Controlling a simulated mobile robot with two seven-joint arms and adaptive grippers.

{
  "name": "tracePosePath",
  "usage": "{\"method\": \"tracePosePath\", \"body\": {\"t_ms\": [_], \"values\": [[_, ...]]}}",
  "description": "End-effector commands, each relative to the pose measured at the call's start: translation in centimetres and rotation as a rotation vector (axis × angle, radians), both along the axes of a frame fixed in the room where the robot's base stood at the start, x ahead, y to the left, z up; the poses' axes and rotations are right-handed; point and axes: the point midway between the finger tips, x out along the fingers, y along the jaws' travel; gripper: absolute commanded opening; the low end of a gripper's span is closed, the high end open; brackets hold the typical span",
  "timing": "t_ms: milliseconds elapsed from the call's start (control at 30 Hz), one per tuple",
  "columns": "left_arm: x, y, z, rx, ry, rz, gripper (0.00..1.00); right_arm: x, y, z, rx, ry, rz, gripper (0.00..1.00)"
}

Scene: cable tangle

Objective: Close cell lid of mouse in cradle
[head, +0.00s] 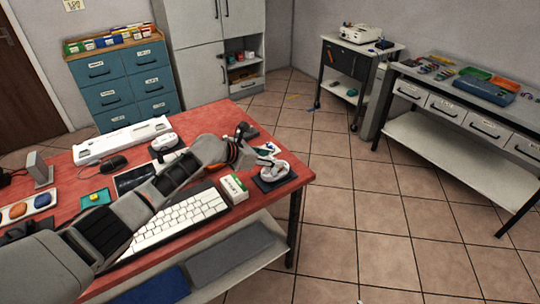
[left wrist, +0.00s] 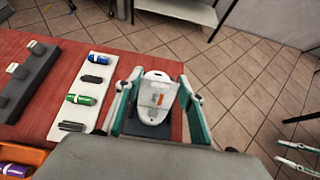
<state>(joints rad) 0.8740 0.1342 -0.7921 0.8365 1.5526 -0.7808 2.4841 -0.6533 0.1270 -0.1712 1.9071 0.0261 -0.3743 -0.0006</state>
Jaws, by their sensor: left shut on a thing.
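The white mouse (head: 275,171) sits on a dark cradle (head: 262,185) at the right end of the red table. In the left wrist view the mouse (left wrist: 153,112) faces me with its cell bay area up, showing a pale square part and a small orange mark. I cannot tell how far the lid stands open. My left gripper (head: 264,152) is over the mouse; in the left wrist view its teal fingers (left wrist: 160,82) flank the mouse, shut on it. Part of the mouse is hidden by the gripper. My right gripper (left wrist: 287,155) shows at the right edge, empty, fingers apart.
A white and green box (head: 234,188) and a white keyboard (head: 180,222) lie near the cradle. A white strip (left wrist: 88,105) with green and blue cells lies left of the mouse in the wrist view. The tiled floor (head: 350,200) beyond the table edge is clear.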

Motion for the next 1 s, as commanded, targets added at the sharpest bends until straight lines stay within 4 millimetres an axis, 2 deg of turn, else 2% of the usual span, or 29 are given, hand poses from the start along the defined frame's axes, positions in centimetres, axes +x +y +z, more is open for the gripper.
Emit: {"method": "tracePosePath", "body": {"t_ms": [667,700,733,1000], "values": [[-0.01,-0.27,-0.43,0.05,0.038,-0.002,0.17,0.11,0.4,0.38,0.013,-0.005,-0.009,0.3],[-0.01,-0.27,-0.43,0.049,0.038,-0.002,0.49,0.12,0.42,0.38,0.013,-0.005,-0.009,0.3],[-0.01,-0.28,-0.42,0.049,0.038,-0.002,0.57,0.1,0.42,0.39,0.014,-0.004,-0.008,0.3],[0.1,-0.29,-0.21,0.047,0.036,-0.002,0.57,0.01,0.24,0.33,0.006,-0.003,-0.001,0.3]]}}
